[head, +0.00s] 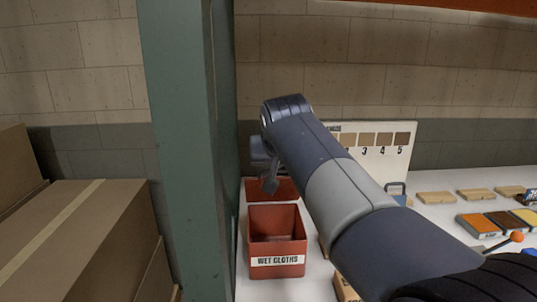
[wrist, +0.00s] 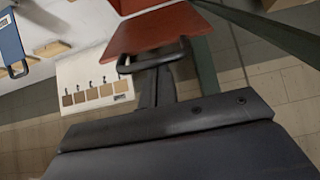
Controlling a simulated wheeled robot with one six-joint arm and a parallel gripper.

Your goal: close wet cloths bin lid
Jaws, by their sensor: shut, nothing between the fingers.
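The red wet cloths bin (head: 278,271) stands on the white bench, its white label facing me and its inside visible from above. Its red lid (head: 285,188) stands raised at the back of the bin, so the bin is open. The lid also shows large in the wrist view (wrist: 150,32), with a dark bar-like handle (wrist: 130,66) along its near edge.
A green post (head: 180,150) rises just left of the bin. Cardboard boxes (head: 70,240) are stacked at far left. A numbered sample board (head: 385,150) stands behind my arm. Wooden blocks (head: 435,198) and coloured pads (head: 480,226) lie on the bench at right.

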